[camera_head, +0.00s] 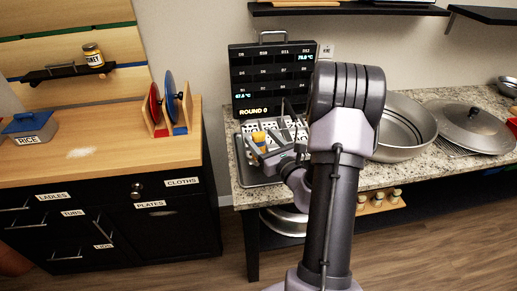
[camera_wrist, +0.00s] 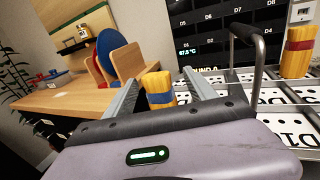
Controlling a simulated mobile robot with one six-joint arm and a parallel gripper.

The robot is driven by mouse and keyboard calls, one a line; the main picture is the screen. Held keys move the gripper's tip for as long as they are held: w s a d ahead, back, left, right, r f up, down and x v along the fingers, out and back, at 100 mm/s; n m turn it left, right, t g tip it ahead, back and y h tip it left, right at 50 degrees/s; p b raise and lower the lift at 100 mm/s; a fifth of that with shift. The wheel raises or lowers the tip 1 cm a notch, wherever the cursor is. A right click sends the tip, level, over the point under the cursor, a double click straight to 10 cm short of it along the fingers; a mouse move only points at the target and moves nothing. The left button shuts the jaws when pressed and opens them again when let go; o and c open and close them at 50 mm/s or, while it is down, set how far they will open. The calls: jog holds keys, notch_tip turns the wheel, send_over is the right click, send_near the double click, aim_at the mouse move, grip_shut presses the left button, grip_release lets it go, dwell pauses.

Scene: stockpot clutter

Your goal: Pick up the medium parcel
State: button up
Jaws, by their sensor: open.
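A yellow block-shaped parcel with a blue band (camera_wrist: 159,90) stands upright in the wrist view, seen between the two grey fingers of my gripper (camera_wrist: 160,78). My gripper is open; its lower part hides the parcel's base, and I cannot tell whether a finger touches it. A yellow parcel (camera_head: 259,137) shows in the head view beside my gripper (camera_head: 263,154), over the tray's left side. Another yellow parcel with a red band (camera_wrist: 298,52) stands at the right of the wrist view. No label shows which one is the medium parcel.
The tray (camera_head: 258,180) has a raised handle (camera_wrist: 247,38) and labelled cells. A black board (camera_head: 270,78) stands behind it. A large pan (camera_head: 405,128) and a lid (camera_head: 470,125) lie right. A wooden counter (camera_head: 100,140) with a rack (camera_head: 170,110) is left.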

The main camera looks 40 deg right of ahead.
aim_at(254, 133)
jog(key=x, duration=0.4)
jog(key=shift+w+a+f+b, duration=0.1)
jog(key=shift+w+f+b, duration=0.2)
jog(key=shift+b, duration=0.1)
jog(key=shift+r, duration=0.1)
grip_shut()
